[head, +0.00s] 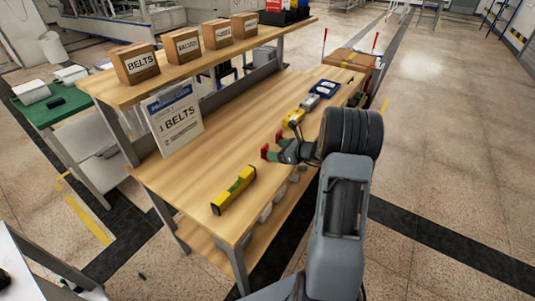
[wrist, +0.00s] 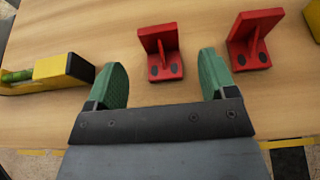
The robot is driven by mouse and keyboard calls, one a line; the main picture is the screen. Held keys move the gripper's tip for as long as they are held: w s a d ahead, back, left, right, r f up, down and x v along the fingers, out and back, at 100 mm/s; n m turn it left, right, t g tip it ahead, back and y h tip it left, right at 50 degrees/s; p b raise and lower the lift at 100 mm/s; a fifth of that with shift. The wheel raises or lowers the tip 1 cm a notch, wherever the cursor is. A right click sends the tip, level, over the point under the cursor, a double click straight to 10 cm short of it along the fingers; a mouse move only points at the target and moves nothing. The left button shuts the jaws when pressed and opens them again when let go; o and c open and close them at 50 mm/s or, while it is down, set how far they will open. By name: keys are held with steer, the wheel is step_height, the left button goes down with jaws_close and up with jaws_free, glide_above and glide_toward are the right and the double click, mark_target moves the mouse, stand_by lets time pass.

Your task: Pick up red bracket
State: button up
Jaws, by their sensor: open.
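Two red brackets stand on the wooden bench in the wrist view. One red bracket (wrist: 158,42) lies ahead, between the lines of my two green fingers; the other red bracket (wrist: 254,28) stands to the right, beyond the right finger. My gripper (wrist: 163,64) is open and empty, its fingers apart on either side of the nearer bracket's direction. In the head view the red brackets show partly as small red patches (head: 265,151) beside my gripper (head: 281,150), which is low over the bench's right edge. My gripper and arm hide part of them there.
A yellow level (head: 234,190) lies on the bench to the near side; it shows at left in the wrist view (wrist: 62,68). A yellow item (head: 294,117), a grey item (head: 310,102) and a blue tray (head: 325,88) lie farther along.

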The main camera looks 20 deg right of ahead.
mark_target(266, 149)
steer(key=x, duration=0.4)
steer(key=shift+w+a+f, duration=0.15)
steer(key=shift+w+a, duration=0.05)
steer(key=shift+w, duration=0.1)
steer(key=c, duration=1.1)
steer(key=shift+c, duration=0.2)
